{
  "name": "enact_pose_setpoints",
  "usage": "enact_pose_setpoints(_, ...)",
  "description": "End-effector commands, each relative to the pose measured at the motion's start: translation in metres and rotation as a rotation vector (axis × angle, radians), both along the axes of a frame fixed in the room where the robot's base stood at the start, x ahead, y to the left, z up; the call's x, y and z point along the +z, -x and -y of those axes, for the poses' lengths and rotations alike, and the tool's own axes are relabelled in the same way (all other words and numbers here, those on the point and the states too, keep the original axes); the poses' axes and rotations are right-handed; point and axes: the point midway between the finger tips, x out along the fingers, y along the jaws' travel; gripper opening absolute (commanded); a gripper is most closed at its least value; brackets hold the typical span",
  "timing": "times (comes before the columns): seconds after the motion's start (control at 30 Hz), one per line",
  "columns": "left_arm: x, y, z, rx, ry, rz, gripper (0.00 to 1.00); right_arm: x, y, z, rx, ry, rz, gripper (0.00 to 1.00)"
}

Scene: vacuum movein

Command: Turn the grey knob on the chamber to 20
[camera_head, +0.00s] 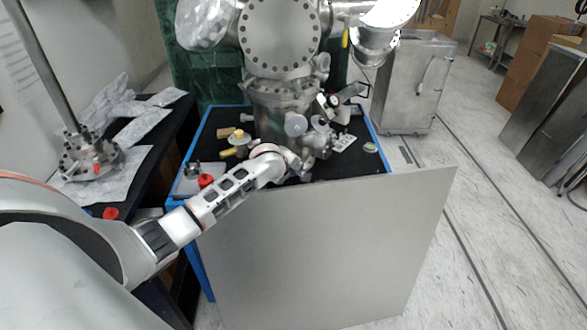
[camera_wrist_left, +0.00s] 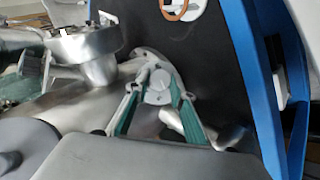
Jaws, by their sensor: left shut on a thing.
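The steel chamber (camera_head: 284,103) stands on the black-topped blue cart in the head view, with several flanges and ports. My left gripper (camera_head: 300,168) reaches in from the left to the low front of the chamber. In the left wrist view, the green-sided fingers of this gripper (camera_wrist_left: 161,80) are shut around the grey knob (camera_wrist_left: 158,90), one finger on each side. The knob has a round face with a small dark mark; I cannot read its scale. In the head view the gripper and wrist hide the knob. My right gripper is not in view.
A large grey panel (camera_head: 330,245) covers the cart's front, just below my left wrist. A flange with a post (camera_head: 88,155) stands on the left desk.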

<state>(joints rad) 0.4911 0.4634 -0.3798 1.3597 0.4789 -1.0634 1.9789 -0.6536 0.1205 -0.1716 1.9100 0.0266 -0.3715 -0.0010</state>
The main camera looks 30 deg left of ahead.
Motion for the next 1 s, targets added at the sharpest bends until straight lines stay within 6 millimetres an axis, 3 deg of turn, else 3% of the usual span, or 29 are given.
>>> enact_pose_setpoints(1.0,0.0021,-0.0046,0.0045,-0.195,-0.364,-0.387,0.02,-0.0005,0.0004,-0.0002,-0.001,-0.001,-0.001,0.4)
